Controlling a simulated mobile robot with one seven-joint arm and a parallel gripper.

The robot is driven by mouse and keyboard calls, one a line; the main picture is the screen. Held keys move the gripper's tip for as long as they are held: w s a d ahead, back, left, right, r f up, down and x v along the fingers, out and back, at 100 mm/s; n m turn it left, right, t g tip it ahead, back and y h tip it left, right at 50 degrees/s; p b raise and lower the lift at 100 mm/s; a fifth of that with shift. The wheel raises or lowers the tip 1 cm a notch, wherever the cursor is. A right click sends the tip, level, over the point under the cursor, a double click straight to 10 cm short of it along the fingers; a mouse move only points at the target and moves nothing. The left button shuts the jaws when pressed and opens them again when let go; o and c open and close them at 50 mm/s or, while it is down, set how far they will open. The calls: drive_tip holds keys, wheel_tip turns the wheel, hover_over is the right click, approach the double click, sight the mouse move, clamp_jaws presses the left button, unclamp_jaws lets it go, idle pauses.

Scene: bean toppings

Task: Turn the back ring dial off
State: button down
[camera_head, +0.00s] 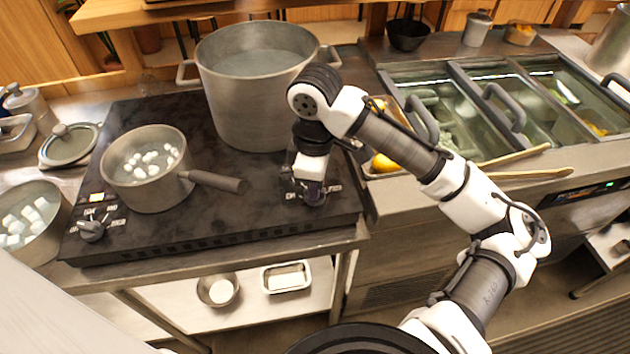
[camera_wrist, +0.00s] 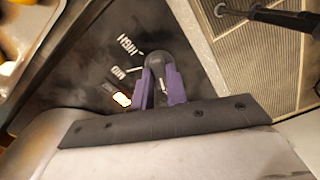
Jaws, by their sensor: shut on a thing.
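The dark stove (camera_head: 265,215) has a dial near each front corner. The right dial (camera_wrist: 157,62) shows in the wrist view between my gripper's purple fingers (camera_wrist: 158,82), which are shut on it. White printed labels, one reading HIGH, lie around it. A lit, orange-white indicator (camera_wrist: 121,99) glows beside it. In the head view my gripper (camera_head: 312,192) comes down on the stove's right front corner and mostly hides this dial. The left dial (camera_head: 92,230) stands free at the left front corner, with a lit yellowish indicator (camera_head: 97,197) behind it.
A large pot (camera_head: 250,100) of liquid stands at the stove's back, close to my arm. A saucepan (camera_head: 150,185) with white pieces sits at the left, its handle (camera_head: 218,181) pointing towards my gripper. Topping bins (camera_head: 460,110) lie to the right.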

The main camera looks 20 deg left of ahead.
idle(0.4)
drive_tip(key=c, duration=1.4)
unclamp_jaws()
wheel_tip(320, 180, up, 14)
drive_tip(key=shift+b, duration=0.4)
